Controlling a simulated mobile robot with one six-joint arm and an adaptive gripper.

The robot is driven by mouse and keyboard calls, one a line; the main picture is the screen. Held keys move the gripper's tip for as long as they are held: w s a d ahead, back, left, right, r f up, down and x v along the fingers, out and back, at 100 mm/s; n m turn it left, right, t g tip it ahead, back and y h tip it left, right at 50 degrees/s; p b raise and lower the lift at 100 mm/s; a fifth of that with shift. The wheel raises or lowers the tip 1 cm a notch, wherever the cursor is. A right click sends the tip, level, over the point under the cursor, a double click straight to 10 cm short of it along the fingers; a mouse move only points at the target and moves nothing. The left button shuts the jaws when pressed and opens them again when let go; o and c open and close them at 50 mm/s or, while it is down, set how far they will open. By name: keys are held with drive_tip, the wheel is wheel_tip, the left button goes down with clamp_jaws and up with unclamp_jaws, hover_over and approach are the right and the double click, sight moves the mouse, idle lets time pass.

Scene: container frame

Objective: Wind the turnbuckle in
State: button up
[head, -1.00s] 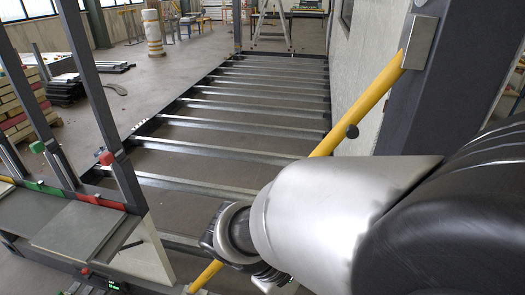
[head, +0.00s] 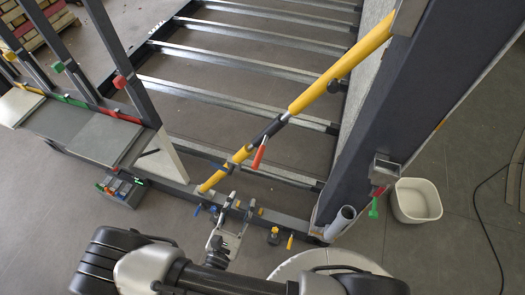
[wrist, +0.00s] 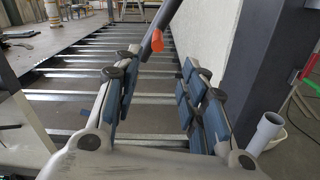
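The turnbuckle (head: 268,130) is a dark sleeve in a yellow diagonal brace (head: 345,65) that runs from the upper right post to the frame's bottom rail. An orange-red handle (head: 259,153) sticks out from it. In the wrist view the handle's orange end (wrist: 157,40) and dark rod show beyond my fingertips, slightly above the gap. My gripper (wrist: 158,75) is open, with blue pads on both fingers and nothing between them. In the head view my gripper (head: 225,222) is low, near the bottom rail, below and left of the handle, apart from it.
Metal cross bars (head: 235,68) fill the frame's floor behind the brace. A grey rack (head: 75,130) stands left, with a small tool box (head: 120,188) below. A grey pipe (head: 341,221) and a white bucket (head: 415,200) stand right, near the dark post (head: 375,130).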

sight(262, 150)
drive_tip(key=x, duration=1.7)
drive_tip(key=shift+w+a+f+p, duration=0.2)
drive_tip(key=shift+p, duration=0.1)
drive_tip(key=shift+c, duration=0.6)
clamp_jaws()
